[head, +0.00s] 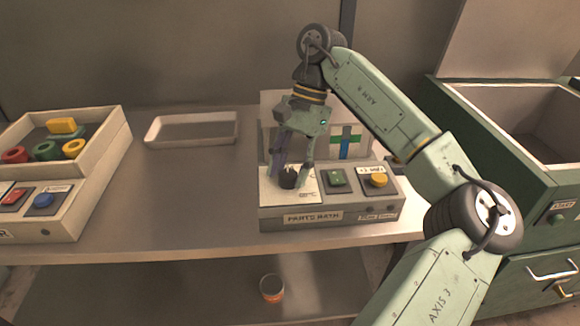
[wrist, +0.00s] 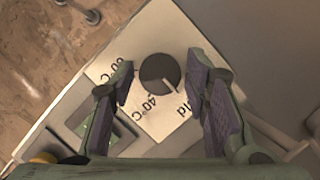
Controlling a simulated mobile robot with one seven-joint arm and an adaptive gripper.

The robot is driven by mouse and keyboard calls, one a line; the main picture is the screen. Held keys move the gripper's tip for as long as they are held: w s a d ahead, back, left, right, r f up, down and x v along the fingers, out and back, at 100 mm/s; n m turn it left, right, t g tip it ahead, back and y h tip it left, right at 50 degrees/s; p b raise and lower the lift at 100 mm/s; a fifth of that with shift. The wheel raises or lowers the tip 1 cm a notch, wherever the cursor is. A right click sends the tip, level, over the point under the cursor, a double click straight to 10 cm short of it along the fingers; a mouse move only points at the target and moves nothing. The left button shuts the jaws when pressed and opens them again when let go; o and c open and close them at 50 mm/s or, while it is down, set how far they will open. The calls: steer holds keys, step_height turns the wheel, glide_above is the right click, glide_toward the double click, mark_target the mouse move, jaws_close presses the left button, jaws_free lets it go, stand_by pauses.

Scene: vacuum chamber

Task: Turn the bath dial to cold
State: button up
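The bath dial (wrist: 158,70) is a dark round knob on a white label plate (wrist: 178,35) at the left end of the parts bath panel. It also shows in the head view (head: 288,179). Its pale pointer line aims at the lower right in the wrist view, between the "40°C" print and the partly hidden cold print ending in "ld". My gripper (wrist: 160,80) is open, with one finger on each side of the dial. Gaps show between the fingers and the dial in the wrist view. In the head view my gripper (head: 291,175) points down over the plate.
The parts bath (head: 312,218) also has a green button (head: 336,178) and a yellow button (head: 376,180). An empty tray (head: 192,144) lies on the table to the left. A bin with colored rings (head: 75,149) stands farther left, and a green cabinet (head: 500,150) stands right.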

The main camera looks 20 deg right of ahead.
steer(key=shift+o, duration=0.7)
steer(key=v, duration=1.2)
